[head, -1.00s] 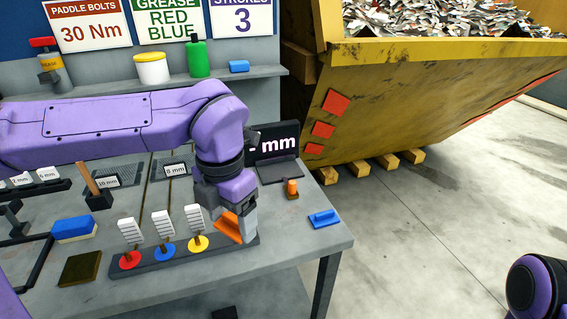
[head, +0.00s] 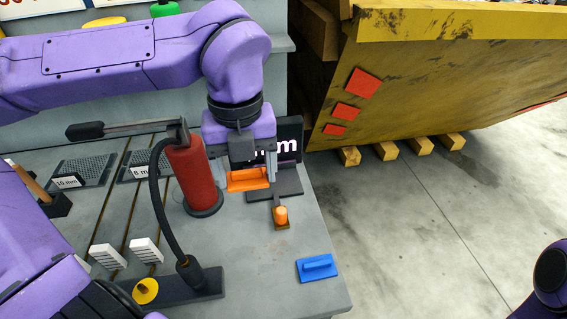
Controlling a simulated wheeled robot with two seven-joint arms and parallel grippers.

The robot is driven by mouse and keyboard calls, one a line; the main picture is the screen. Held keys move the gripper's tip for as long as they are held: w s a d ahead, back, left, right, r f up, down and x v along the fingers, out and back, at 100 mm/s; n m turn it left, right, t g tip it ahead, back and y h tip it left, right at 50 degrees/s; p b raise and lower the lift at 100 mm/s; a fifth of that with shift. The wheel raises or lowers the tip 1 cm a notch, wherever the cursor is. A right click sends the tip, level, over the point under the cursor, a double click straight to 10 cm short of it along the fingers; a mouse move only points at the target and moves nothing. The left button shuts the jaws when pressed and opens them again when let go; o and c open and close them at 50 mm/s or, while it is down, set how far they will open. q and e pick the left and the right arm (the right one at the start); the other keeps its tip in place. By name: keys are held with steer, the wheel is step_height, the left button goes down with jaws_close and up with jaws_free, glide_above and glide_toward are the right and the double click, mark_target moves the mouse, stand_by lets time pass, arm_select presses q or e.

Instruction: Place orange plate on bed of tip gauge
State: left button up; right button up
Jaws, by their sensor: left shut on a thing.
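The orange plate (head: 245,181) is held in my left gripper (head: 258,172), which is shut on it and points down over the back of the bench. The tip gauge has a dark upright display (head: 290,136), partly hidden by my gripper, and a dark flat bed (head: 288,187) in front of it. The plate is at the left side of this bed and partly overlaps it in the picture. I cannot tell whether it touches the bed. My right gripper is not in view.
A red cylinder (head: 192,180) with a lever and black hose stands close left of the plate. A small orange piece (head: 281,215) on a brown base is in front of the gauge. A blue block (head: 317,268) lies near the bench's right edge. A yellow skip (head: 440,85) stands behind right.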

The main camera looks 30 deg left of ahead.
arm_select(q)
steer(key=w+f+p, duration=0.1)
steer(key=w+f, duration=0.1)
steer(key=w, duration=0.1)
steer(key=w+a+f+p, duration=0.1)
steer(key=w+f, duration=0.2)
steer(key=w, duration=0.1)
steer(key=w+f+p, duration=0.1)
steer(key=w+f, duration=0.2)
steer(key=w, duration=0.1)
steer(key=shift+w+a+f, duration=0.1)
steer(key=shift+a+f, duration=0.15)
steer(key=shift+a, duration=0.15)
steer(key=shift+w+f+p, duration=0.15)
steer(key=shift+f+p, duration=0.15)
steer(key=shift+p, duration=0.05)
steer(key=f, duration=0.2)
steer(key=shift+s+f, duration=0.2)
steer(key=shift+f, duration=0.1)
steer(key=shift+w+f, duration=0.25)
steer(key=shift+f, duration=0.05)
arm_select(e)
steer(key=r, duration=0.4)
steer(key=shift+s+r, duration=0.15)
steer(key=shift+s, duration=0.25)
arm_select(q)
steer(key=shift+s+f, duration=0.1)
steer(key=o, duration=1.1)
